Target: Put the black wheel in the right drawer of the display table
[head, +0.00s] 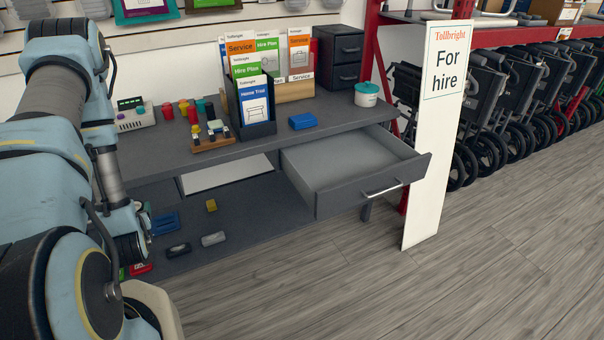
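The display table (165,155) is dark grey, with a top, drawers below it and a low shelf. Its right drawer (365,195) is pulled out, and the part of its inside that I see is empty. I cannot pick out the black wheel with certainty. A small black rounded piece (178,250) lies on the low shelf. Small black and yellow wheel-like pieces (213,130) stand on a wooden block on the top. My arm fills the left side and hides the table's left end. I cannot make out my gripper's fingers.
A grey piece (213,239), a yellow piece (211,206) and a blue piece (165,223) lie on the low shelf. Leaflet holders (257,127), a blue item (302,121) and a white tub (366,94) stand on top. A sign (436,150) stands right of the drawer. The front floor is clear.

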